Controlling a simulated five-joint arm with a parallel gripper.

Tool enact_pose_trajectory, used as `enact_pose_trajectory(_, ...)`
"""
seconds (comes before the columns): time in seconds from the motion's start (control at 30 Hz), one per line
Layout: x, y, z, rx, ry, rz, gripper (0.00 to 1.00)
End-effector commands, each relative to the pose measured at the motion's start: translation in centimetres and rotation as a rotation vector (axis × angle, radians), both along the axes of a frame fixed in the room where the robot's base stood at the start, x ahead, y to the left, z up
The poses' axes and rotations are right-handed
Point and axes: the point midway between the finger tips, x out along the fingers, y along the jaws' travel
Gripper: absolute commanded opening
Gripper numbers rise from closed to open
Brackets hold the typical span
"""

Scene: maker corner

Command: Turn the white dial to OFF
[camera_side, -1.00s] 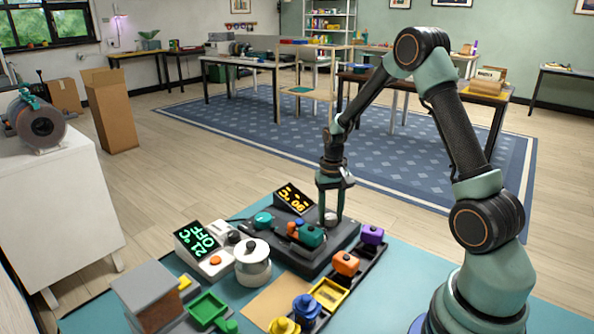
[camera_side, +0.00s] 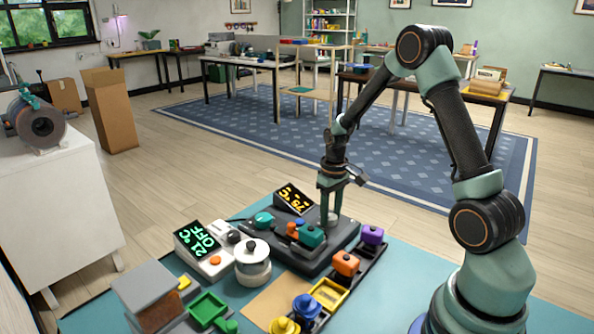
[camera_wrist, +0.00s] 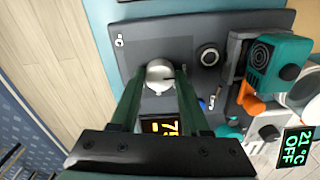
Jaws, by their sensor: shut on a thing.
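The white dial (camera_wrist: 160,73) sits on the dark base unit (camera_wrist: 130,45), with a dark pointer mark on its right side in the wrist view. My gripper (camera_wrist: 161,80) points down with one finger on each side of the dial and is shut on it. In the side view the gripper (camera_side: 329,210) stands over the right part of the base, and its fingers partly hide the dial (camera_side: 331,221). The amber display (camera_side: 295,199) on the base seems to read in the seventies, partly cut off in the wrist view. A green display (camera_side: 197,240) reads 21 °C and OFF.
A black knob (camera_wrist: 208,55) and a teal-and-orange tool (camera_wrist: 268,60) sit close to the gripper on its right in the wrist view. A white lidded pot (camera_side: 252,262), a green tray (camera_side: 207,309) and coloured blocks stand nearer the front.

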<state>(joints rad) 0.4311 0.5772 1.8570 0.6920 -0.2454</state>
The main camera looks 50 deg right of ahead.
Motion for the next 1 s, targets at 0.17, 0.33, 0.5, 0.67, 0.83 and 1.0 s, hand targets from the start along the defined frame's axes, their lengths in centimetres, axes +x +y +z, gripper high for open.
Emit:
enact_pose_trajectory(0.17, 0.4, 0.3, 0.1, -0.004, -0.007, 0.013, 0.00)
enact_pose_trajectory(0.33, 0.4, 0.3, 0.1, -0.004, -0.007, 0.013, 0.65)
enact_pose_trajectory(0.5, 0.2, 0.2, 0.1, -0.002, -0.004, 0.009, 0.76)
enact_pose_trajectory(0.67, 0.2, 0.2, 0.1, 0.000, -0.002, 0.007, 0.76)
enact_pose_trajectory(0.83, 0.2, 0.2, 1.2, -0.002, -0.005, 0.006, 0.76)
enact_pose_trajectory(1.0, 0.2, 0.2, 4.3, -0.004, -0.007, 0.006, 0.76)
